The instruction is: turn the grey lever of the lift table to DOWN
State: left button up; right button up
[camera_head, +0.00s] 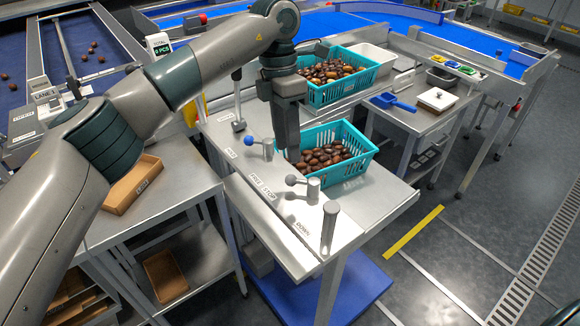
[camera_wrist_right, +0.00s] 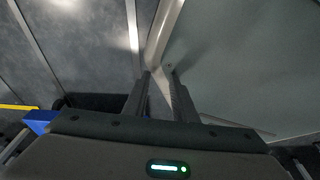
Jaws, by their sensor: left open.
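The lift table (camera_head: 215,125) has a steel top with several short posts along its left edge. The grey lever (camera_head: 291,180) has a round grey knob pointing left from a short post, near the FREE and STOP labels (camera_head: 262,187). The DOWN label (camera_head: 303,229) lies nearer the front, beside a tall bare grey post (camera_head: 330,222). A blue-knobbed lever (camera_head: 250,140) sits farther back. My left gripper (camera_head: 292,155) is open, pointing down behind the grey lever and apart from it. My right gripper (camera_wrist_right: 160,75) shows in the right wrist view, fingers apart, with a pale bar beyond.
A teal crate of dates (camera_head: 362,160) stands right of the levers, close to my left gripper. Another teal crate (camera_head: 370,80) stands behind. A side table with a blue scoop (camera_head: 392,102) is at right. A blue base (camera_head: 370,290) lies below; floor at right is clear.

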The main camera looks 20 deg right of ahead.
aim_at(290, 176)
pick_arm(q)
jog(key=f+p, duration=0.1)
jog(key=f, duration=0.2)
jog(key=s+f, duration=0.1)
jog(key=f, duration=0.2)
jog(key=shift+s+p, duration=0.15)
jog(key=shift+p, duration=0.2)
jog(key=shift+s+d+f, duration=0.1)
jog(key=shift+f, duration=0.7)
pick_arm(e)
jog(key=shift+g, duration=0.7)
jog(key=s, duration=0.1)
jog(key=s+d, duration=0.1)
jog(key=s, duration=0.1)
jog(key=s+r, duration=0.1)
jog(key=s, duration=0.1)
jog(key=shift+d+r, duration=0.1)
jog(key=shift+d, duration=0.3)
pick_arm(q)
jog(key=c, duration=1)
